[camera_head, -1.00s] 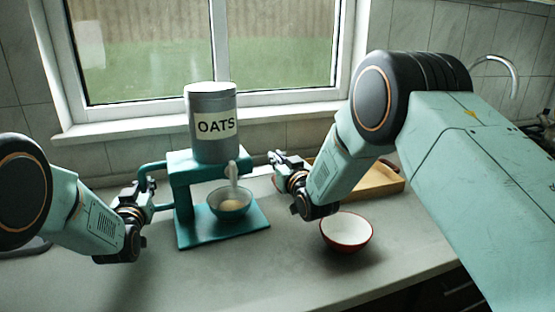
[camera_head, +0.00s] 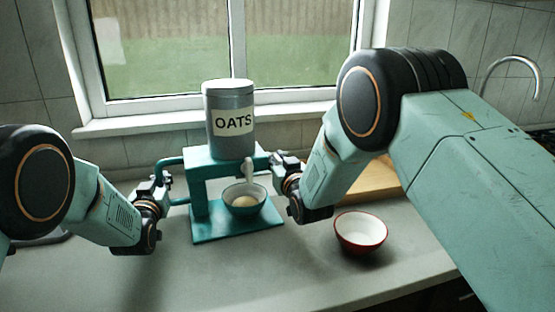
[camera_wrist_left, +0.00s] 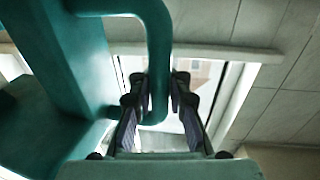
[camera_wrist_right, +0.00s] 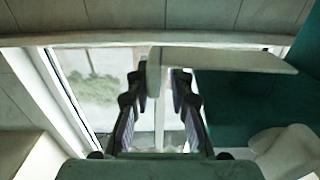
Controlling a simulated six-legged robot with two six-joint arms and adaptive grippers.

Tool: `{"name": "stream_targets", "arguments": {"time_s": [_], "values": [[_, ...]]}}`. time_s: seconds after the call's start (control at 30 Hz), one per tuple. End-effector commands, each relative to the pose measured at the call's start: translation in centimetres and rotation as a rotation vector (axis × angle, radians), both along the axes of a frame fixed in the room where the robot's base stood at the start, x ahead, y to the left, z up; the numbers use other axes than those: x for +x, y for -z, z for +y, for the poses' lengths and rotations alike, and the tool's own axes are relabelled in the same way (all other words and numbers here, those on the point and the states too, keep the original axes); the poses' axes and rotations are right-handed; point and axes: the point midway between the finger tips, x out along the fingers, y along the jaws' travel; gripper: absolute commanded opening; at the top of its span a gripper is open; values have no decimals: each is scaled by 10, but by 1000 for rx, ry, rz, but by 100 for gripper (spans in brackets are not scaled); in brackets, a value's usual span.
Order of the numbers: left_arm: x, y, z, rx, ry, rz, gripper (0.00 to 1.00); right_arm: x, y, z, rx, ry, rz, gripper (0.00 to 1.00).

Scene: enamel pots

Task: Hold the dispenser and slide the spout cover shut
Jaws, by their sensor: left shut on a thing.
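The dispenser is a teal stand (camera_head: 200,182) with a grey OATS canister (camera_head: 230,115) on top, upright on the counter. A pale spout (camera_head: 249,170) points down over a teal bowl (camera_head: 245,202). My left gripper (camera_head: 160,180) is shut on the teal side handle, which passes between its fingers in the left wrist view (camera_wrist_left: 158,75). The spout cover appears as a pale bar (camera_wrist_right: 225,60) in the right wrist view. Its end tab (camera_wrist_right: 153,75) lies between the fingers of my right gripper (camera_wrist_right: 158,85), which are apart with gaps beside the tab. The head view hides this contact.
A red bowl with a white inside (camera_head: 360,232) stands on the counter right of the dispenser. A wooden tray (camera_head: 375,178) lies behind my right arm. The window (camera_head: 290,60) is behind the dispenser. The front left counter is clear.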

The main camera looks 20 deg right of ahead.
Motion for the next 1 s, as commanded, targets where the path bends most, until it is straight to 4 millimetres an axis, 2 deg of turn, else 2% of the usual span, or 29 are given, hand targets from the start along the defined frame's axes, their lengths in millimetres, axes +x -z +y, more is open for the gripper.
{"name": "stream_targets", "arguments": {"time_s": [0.13,0.67,0.77,1.0], "values": [[0,0,-1,1,2,0,0,0,0,0,0,0,0,34],[0,0,0,1,1,0,0,0,0,-2,0,1,1,34],[0,0,0,1,0,0,0,1,0,-10,1,2,1,34],[0,0,0,0,-1,0,0,3,0,-50,2,6,0,34]]}}
